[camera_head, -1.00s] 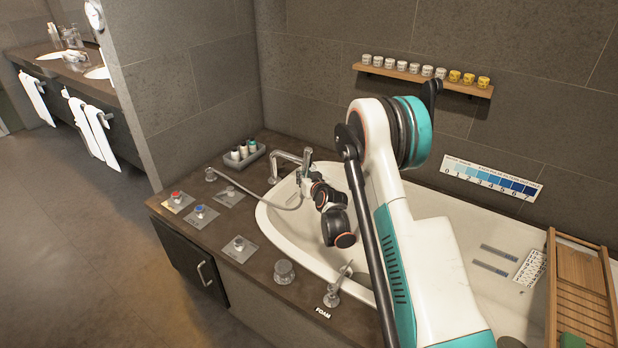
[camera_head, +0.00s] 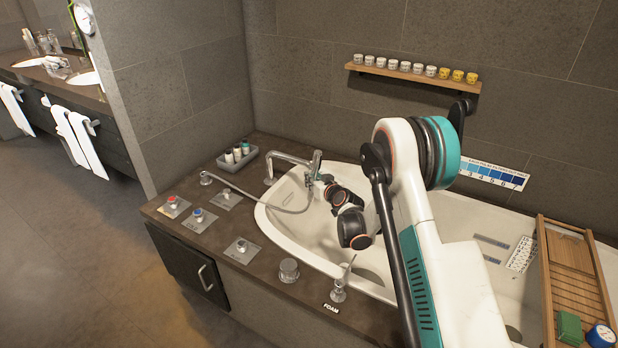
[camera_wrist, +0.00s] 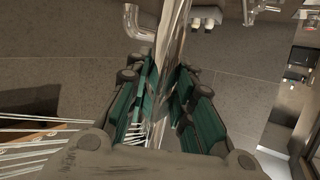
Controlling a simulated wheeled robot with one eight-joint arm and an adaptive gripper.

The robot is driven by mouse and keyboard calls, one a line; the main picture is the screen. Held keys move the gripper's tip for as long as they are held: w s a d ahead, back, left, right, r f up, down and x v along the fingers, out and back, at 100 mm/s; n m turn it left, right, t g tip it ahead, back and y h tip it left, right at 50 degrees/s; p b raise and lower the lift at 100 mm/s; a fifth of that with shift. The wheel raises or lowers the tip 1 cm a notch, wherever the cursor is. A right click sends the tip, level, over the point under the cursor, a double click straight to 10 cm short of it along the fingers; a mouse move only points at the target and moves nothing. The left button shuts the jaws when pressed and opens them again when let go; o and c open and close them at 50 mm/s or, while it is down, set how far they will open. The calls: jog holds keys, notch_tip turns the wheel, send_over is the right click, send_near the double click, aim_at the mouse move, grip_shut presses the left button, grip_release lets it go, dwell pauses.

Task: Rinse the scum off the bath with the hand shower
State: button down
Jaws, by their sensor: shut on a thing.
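My gripper (camera_wrist: 165,105) is shut on the chrome hand shower (camera_wrist: 172,30), whose bright shaft runs between the teal finger pads in the wrist view. In the head view the hand shower (camera_head: 315,165) is nearly upright beside the tap spout, over the tap end of the bath (camera_head: 285,222). Its hose (camera_head: 262,203) loops back to the deck. Thin pale streaks like water jets (camera_wrist: 40,130) show at the lower left of the wrist view. My arm hides much of the bath. A dark patch (camera_head: 513,333) shows low at the right; I cannot tell whether it is scum.
The tap (camera_head: 285,157), red knob (camera_head: 172,202), blue knob (camera_head: 198,214) and foam dispenser (camera_head: 338,290) stand on the deck. A wooden bath rack (camera_head: 541,275) crosses the right end, holding a green sponge (camera_head: 569,327). A jar shelf (camera_head: 410,75) hangs on the back wall.

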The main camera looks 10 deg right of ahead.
jog(key=s+d+f, duration=0.1)
jog(key=s+d, duration=0.4)
jog(key=d, duration=0.3)
jog(key=shift+s+d, duration=0.2)
jog(key=shift+s, duration=0.15)
dwell(4.8)
